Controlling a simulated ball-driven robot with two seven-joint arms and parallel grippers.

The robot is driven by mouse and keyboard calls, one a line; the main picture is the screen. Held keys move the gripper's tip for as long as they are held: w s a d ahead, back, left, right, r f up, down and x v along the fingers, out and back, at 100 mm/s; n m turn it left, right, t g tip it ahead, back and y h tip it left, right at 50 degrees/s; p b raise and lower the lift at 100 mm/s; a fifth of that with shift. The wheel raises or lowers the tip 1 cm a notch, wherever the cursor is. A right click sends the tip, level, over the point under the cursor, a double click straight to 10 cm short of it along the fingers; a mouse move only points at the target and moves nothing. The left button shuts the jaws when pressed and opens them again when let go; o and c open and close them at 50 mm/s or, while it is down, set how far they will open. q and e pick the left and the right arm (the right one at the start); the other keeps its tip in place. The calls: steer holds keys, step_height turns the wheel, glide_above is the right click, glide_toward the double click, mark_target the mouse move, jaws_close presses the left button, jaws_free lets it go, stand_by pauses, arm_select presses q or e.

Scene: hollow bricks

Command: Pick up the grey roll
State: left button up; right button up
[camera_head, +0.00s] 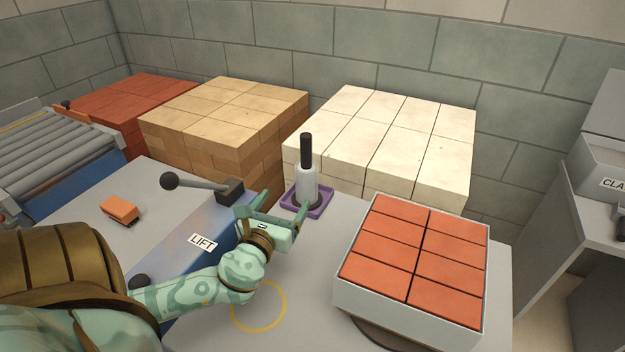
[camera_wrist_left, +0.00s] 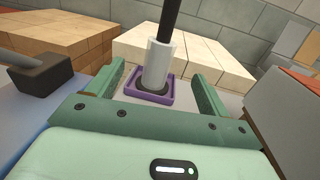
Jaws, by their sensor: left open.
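The grey roll (camera_head: 307,184) is a light grey upright cylinder with a black rod (camera_head: 306,150) rising from its top. It stands in a square purple tray (camera_head: 292,204) on the grey bench. My left gripper (camera_head: 286,202) is open and empty, low in front of the tray, its fingers pointing at the roll. In the left wrist view the roll (camera_wrist_left: 157,66) shows between the two fingers (camera_wrist_left: 157,74), with gaps on both sides and no contact visible. The purple tray (camera_wrist_left: 150,98) shows there too. My right gripper is not in view.
A white crate of orange bricks (camera_head: 350,291) stands to the right. A lever (camera_head: 205,186) stands by the LIFT label (camera_head: 203,242). Stacks of cream (camera_head: 385,135) and tan bricks (camera_head: 225,115) stand behind. An orange brick (camera_head: 120,210) lies left. A yellow ring (camera_head: 258,330) marks clear bench.

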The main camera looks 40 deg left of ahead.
mark_target(300, 175)
arm_select(q)
steer(key=b+x, duration=0.3)
steer(key=x, duration=0.7)
steer(key=shift+w+a+f, duration=0.1)
steer(key=shift+w+a, duration=0.05)
steer(key=shift+w, duration=0.15)
steer(key=b+x, duration=0.2)
steer(key=x, duration=0.2)
steer(key=shift+w+f+b, duration=0.4)
steer(key=shift+w, duration=0.05)
steer(key=shift+w+r, duration=0.15)
steer(key=shift+w, duration=0.15)
steer(key=shift+s+r, duration=0.1)
steer(key=shift+r, duration=0.05)
steer(key=c, duration=1.4)
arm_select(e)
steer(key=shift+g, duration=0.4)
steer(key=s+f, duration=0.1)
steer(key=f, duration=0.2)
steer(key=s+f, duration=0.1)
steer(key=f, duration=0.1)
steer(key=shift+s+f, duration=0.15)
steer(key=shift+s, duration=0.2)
